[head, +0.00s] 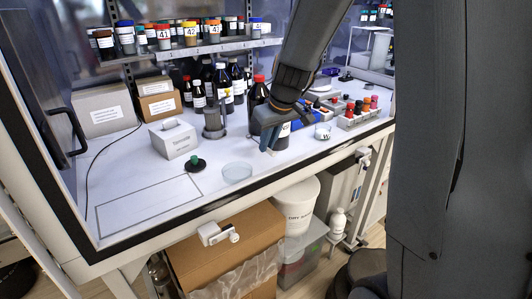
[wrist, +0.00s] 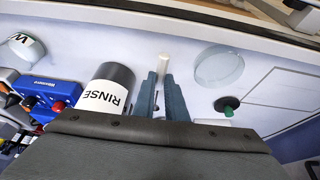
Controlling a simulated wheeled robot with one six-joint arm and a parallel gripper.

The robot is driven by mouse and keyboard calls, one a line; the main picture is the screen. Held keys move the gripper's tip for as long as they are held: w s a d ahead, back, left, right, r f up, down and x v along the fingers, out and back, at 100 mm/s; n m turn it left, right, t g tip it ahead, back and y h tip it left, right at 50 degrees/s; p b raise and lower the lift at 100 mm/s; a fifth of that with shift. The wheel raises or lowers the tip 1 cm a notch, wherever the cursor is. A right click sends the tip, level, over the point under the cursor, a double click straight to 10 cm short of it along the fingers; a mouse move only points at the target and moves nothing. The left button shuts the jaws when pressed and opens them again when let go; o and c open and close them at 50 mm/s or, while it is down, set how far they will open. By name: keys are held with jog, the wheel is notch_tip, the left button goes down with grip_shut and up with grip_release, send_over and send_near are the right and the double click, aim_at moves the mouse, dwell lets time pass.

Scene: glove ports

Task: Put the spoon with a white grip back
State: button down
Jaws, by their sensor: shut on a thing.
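My gripper (wrist: 162,82) points down over the white bench in the wrist view, its blue-grey fingers shut on the spoon with a white grip (wrist: 163,62). In the head view my gripper (head: 268,140) is above the bench, behind and right of a clear round dish (head: 237,172). The spoon's pale end shows only faintly there. A dark container marked RINSE (wrist: 105,88) stands close beside the fingers, apart from them as far as I can tell.
A grey upright holder (head: 213,127) and white tissue box (head: 174,139) stand behind. A green-knobbed black disc (head: 195,162) lies left of the dish. A dish marked W (head: 323,132) and a rack of colored caps (head: 360,113) are right. The outlined rectangle (head: 150,205) is clear.

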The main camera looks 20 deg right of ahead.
aim_at(269, 149)
jog(key=shift+f, duration=2.1)
jog(key=shift+f, duration=0.15)
jog(key=c, duration=1.8)
grip_release()
jog(key=shift+s+r, duration=0.15)
jog(key=shift+r, duration=0.45)
jog(key=b+v, duration=0.2)
jog(key=v, duration=0.9)
jog(key=s+a+f+m+g+h, duration=0.1)
jog(key=s+a+f+m+g, duration=0.2)
jog(key=s+f, duration=1)
jog(key=s, duration=0.5)
jog(key=shift+a+f+m, duration=0.2)
jog(key=shift+f+m, duration=0.1)
jog(key=shift+f, duration=0.1)
